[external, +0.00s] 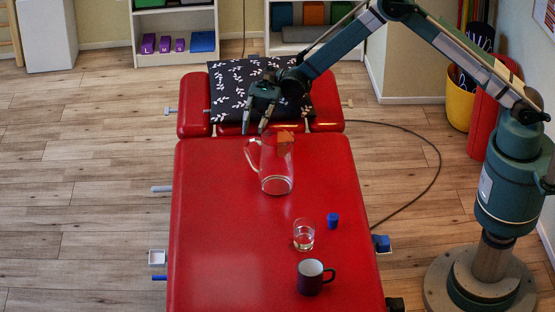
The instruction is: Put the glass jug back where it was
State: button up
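The clear glass jug (276,168) stands upright on the red treatment table, a little below the headrest gap, with its handle on the left side. My gripper (254,131) points down just above and behind the jug's handle. Its two fingers are apart with nothing visible between them. I cannot tell whether a fingertip touches the jug. A small orange-brown thing (284,143) shows at the jug's top; whether it is inside or behind the glass is unclear.
A drinking glass (304,235), a small blue object (333,220) and a dark mug (311,278) stand on the red table (215,240), nearer the camera. A black patterned pillow (228,85) lies on the headrest. The table's left half is clear.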

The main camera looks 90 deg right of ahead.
jog(key=s+a+r+n+h, duration=0.2)
jog(key=s+a+r+h, duration=0.1)
jog(key=s+a+r, duration=0.4)
jog(key=s+a+r+n+h, duration=0.25)
jog(key=a+r, duration=0.35)
jog(key=r, duration=0.4)
jog(key=s+a+r+n+h, duration=0.2)
jog(key=s+r, duration=0.1)
jog(key=s, duration=0.5)
jog(key=s+a+r+n+h, duration=0.2)
jog(key=s+r+n+h, duration=0.1)
jog(key=s, duration=0.5)
jog(key=s+d+f+n+t+h, duration=0.1)
jog(key=s+n, duration=0.4)
jog(key=s, duration=0.9)
jog(key=s+d+f+n+t+h, duration=0.1)
jog(key=s+d+f+n+h, duration=0.2)
jog(key=s, duration=1.2)
jog(key=d+n+h, duration=0.1)
jog(key=n+h, duration=0.1)
jog(key=shift+s+t+h, duration=0.2)
jog(key=shift+t+h, duration=0.15)
jog(key=shift+t, duration=0.05)
